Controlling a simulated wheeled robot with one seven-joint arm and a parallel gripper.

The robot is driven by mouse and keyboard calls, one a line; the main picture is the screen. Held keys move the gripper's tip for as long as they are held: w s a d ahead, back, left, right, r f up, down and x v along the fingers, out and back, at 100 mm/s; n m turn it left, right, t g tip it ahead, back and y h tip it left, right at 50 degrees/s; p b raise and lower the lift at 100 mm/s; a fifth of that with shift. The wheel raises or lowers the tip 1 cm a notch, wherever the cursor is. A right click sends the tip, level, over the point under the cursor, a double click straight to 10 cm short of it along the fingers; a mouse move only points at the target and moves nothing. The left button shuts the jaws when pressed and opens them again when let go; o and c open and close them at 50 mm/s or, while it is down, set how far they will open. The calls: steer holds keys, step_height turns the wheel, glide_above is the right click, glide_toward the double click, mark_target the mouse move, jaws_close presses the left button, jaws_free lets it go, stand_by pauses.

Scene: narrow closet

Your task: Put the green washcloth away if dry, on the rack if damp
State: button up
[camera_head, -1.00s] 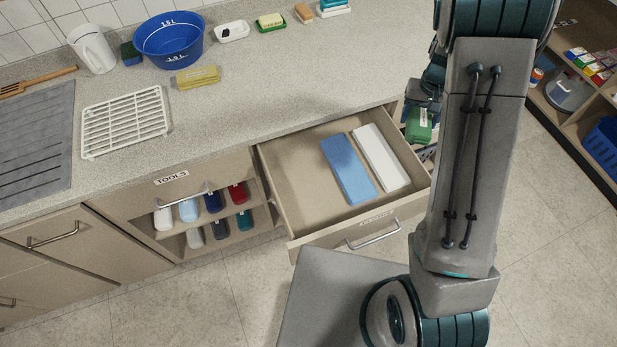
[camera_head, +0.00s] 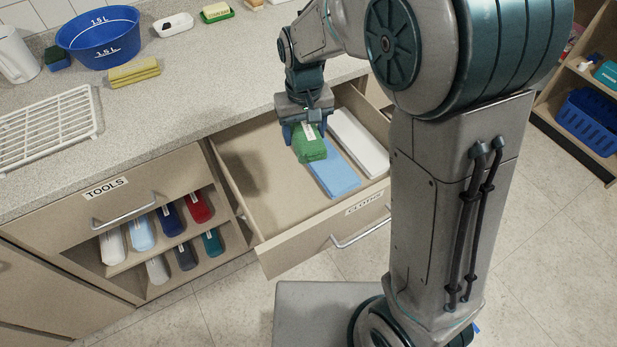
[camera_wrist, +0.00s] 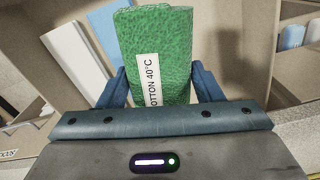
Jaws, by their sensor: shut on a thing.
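The green washcloth (camera_head: 309,147) is folded and has a white label, which reads "COTTON 40°C" in part in the wrist view (camera_wrist: 176,50). My gripper (camera_head: 304,132) is shut on it, one finger on each side, and holds it over the open drawer labelled for cloths (camera_head: 262,238). I cannot tell whether the cloth touches the blue cloth under it. In the drawer, a folded blue cloth (camera_head: 335,178) and a white cloth (camera_head: 358,143) lie side by side on the right. The left part of the drawer is bare. The white wire rack (camera_head: 45,128) stands empty on the counter at left.
Below the "TOOLS" drawer (camera_head: 107,193), a cubby (camera_head: 165,236) holds several coloured rolled items. A blue basket (camera_head: 590,120) sits on the right shelf.

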mark_target(278, 215)
steer(key=s+a+f+n+b, duration=0.3)
steer(key=s+a+f+b, duration=0.45)
steer(key=s+b, duration=0.35)
steer(key=f+b, duration=0.1)
steer(key=f, duration=0.2)
steer(key=w+f+b, duration=0.1)
steer(key=f, duration=0.2)
steer(key=d+f+b, duration=0.1)
steer(key=f, duration=0.2)
steer(key=shift+w+f+b, duration=0.15)
steer(key=shift+f+b, duration=0.15)
steer(key=shift+b, duration=0.1)
steer(key=shift+f, duration=0.15)
steer(key=o, duration=1)
steer(key=shift+c, duration=0.2)
step_height(278, 215, up, 12)
steer(key=p, duration=0.3)
steer(key=shift+r, duration=0.2)
